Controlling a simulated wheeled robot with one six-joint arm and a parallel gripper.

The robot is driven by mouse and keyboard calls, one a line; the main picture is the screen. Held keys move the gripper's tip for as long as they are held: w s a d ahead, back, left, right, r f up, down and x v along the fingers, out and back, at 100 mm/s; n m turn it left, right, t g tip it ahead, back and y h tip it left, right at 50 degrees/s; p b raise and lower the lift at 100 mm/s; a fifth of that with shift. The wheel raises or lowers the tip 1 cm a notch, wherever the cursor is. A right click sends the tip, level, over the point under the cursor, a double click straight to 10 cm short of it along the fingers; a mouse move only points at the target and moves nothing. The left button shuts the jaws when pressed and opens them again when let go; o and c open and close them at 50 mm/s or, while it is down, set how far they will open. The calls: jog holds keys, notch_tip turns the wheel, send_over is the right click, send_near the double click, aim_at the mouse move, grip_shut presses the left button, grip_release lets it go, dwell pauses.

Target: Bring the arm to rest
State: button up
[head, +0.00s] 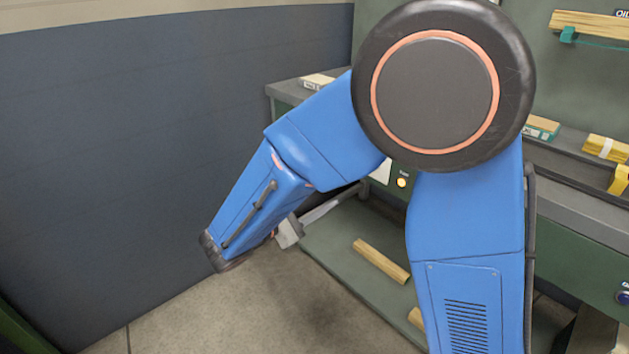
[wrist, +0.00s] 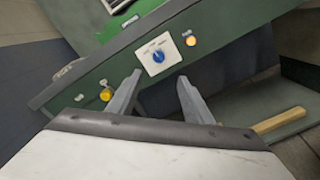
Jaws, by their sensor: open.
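My gripper (wrist: 158,98) shows in the wrist view with its two grey fingers apart and nothing between them. Past the fingertips is the green front panel of a machine (wrist: 215,57), with a blue dial on a white plate (wrist: 158,56). In the head view my blue arm is bent, with its elbow joint high and its forearm reaching down to the left.
A wooden bar (head: 381,261) lies on the low green shelf (head: 330,240), and another shows in part beside my arm. A dark wall panel (head: 150,130) stands at left. Bare floor (head: 290,310) shows in front.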

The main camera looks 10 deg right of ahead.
jog(key=s+d+f+m+g+y, duration=0.15)
jog(key=s+d+m+g, duration=0.3)
jog(key=d, duration=0.55)
jog(key=s+d+r+m+g+y, duration=0.1)
jog(key=s+d+m+g+y, duration=0.3)
jog(key=d, duration=0.5)
jog(key=s+d+m+t+y, duration=0.2)
jog(key=s+m+y, duration=0.7)
jog(key=s, duration=0.5)
jog(key=shift+s+f+t, duration=0.15)
jog(key=shift+s+t, duration=0.1)
jog(key=shift+t, duration=0.1)
